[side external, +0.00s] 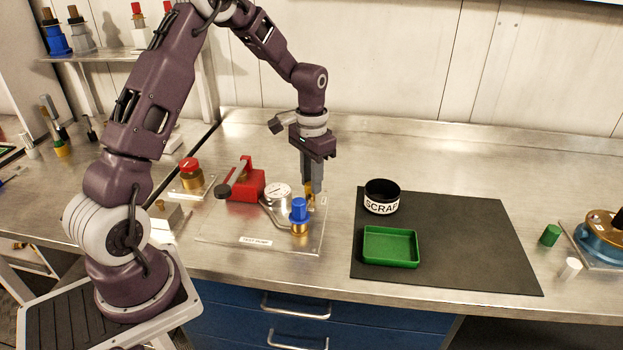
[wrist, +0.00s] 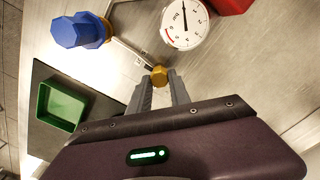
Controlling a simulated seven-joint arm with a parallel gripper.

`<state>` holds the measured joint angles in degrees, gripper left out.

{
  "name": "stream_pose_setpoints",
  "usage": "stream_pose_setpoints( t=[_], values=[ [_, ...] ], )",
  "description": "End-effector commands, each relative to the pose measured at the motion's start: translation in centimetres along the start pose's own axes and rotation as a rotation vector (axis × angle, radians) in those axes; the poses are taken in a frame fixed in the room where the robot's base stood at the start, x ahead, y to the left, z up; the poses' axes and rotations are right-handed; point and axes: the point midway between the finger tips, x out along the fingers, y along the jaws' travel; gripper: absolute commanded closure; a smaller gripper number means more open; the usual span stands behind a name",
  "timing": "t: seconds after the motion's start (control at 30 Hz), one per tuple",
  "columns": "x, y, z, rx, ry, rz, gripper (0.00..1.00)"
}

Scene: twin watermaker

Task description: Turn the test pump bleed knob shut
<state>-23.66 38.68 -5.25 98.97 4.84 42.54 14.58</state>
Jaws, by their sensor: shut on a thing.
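The test pump sits on a clear plate (side external: 225,232) with a label at its front edge. It has a red body (side external: 240,184) with a lever, a white round gauge (side external: 278,191) and a blue-topped brass fitting (side external: 299,210). My gripper (side external: 313,186) points down at the plate's right side, behind the blue top. In the wrist view my gripper (wrist: 159,88) is shut on the small brass bleed knob (wrist: 159,74). The gauge (wrist: 185,22) and blue top (wrist: 78,31) show there too. The fingers partly hide the knob in the side view.
A dark mat (side external: 463,240) to the right carries a green tray (side external: 391,262) and a black SCRAP cup (side external: 382,188). A red-capped brass fitting (side external: 190,172) stands left of the pump. The bench behind the mat is clear.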

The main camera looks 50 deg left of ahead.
Motion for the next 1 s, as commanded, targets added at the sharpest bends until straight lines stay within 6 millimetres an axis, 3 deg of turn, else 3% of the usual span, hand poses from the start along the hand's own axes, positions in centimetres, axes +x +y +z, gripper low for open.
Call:
stream_pose_setpoints(
  t=[0.63, 0.67, 0.73, 1.0],
  values=[
    [-0.06, 0.04, 0.05, 0.042, -0.002, 0.0, 1.0],
    [-0.06, 0.04, 0.05, 0.042, -0.001, 0.0, 0.71],
    [-0.05, 0.03, 0.04, 0.042, -0.001, 0.0, 0.57],
    [-0.02, 0.01, 0.02, 0.04, -0.001, 0.0, 0.55]
  ],
)
